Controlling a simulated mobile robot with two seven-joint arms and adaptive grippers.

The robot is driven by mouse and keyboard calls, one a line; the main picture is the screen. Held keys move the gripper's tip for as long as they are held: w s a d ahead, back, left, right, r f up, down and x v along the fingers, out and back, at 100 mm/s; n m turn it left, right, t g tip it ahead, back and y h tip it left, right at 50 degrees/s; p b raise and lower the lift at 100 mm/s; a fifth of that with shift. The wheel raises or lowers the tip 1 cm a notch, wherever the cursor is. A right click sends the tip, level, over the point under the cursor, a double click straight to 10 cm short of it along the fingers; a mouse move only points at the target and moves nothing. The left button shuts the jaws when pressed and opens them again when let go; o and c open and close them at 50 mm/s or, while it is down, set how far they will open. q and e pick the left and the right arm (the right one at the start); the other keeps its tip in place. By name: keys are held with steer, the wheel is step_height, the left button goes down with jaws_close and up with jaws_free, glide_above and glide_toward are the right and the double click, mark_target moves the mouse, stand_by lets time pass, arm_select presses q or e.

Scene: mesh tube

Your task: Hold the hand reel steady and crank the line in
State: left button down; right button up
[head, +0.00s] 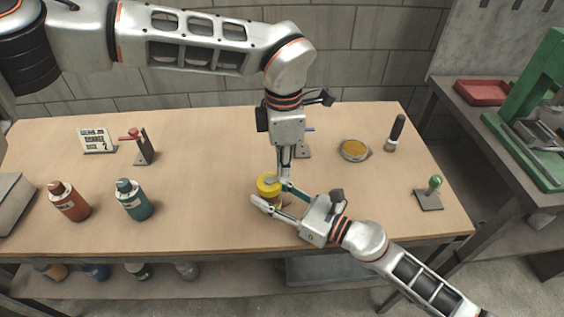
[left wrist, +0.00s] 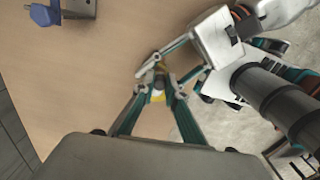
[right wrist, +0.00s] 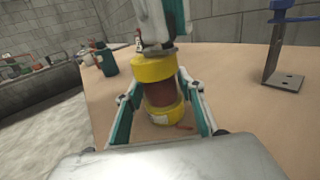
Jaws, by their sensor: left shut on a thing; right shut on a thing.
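The hand reel (right wrist: 163,94) stands upright on the bench, with yellow flanges and a dark red-brown wound middle. Its yellow top (head: 267,184) shows in the head view. My right gripper (right wrist: 160,97) is shut around the reel's body from the side, one finger on each side. My left gripper (left wrist: 158,88) comes down from above and is shut at the grey crank (right wrist: 158,51) on top of the reel; its fingertips hide most of the crank. A small red strip (right wrist: 185,127), perhaps line, lies by the reel's foot.
Red bottle (head: 70,202), teal bottle (head: 134,200), red-handled stand (head: 142,147) and sign (head: 96,140) stand left on the wooden bench (head: 200,165). A blue-handled bracket (right wrist: 285,75), yellow dish (head: 354,150), black-handled tool (head: 395,132) and green-knobbed lever (head: 430,194) stand right. The bench's front edge is close.

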arm_select(q)
steer(key=shift+s+a+m, duration=0.2)
steer(key=shift+s+m, duration=0.2)
steer(key=shift+m, duration=1.25)
steer(key=shift+s+a+m, duration=0.15)
steer(key=shift+s+m, duration=0.3)
steer(key=shift+m, duration=1.25)
steer(key=shift+s+a+m, duration=0.2)
steer(key=shift+s+m, duration=0.2)
steer(key=shift+m, duration=1.25)
steer(key=c, duration=2)
jaws_free()
steer(key=shift+r, duration=0.1)
step_height(320, 180, up, 12)
steer(key=shift+f, duration=0.1)
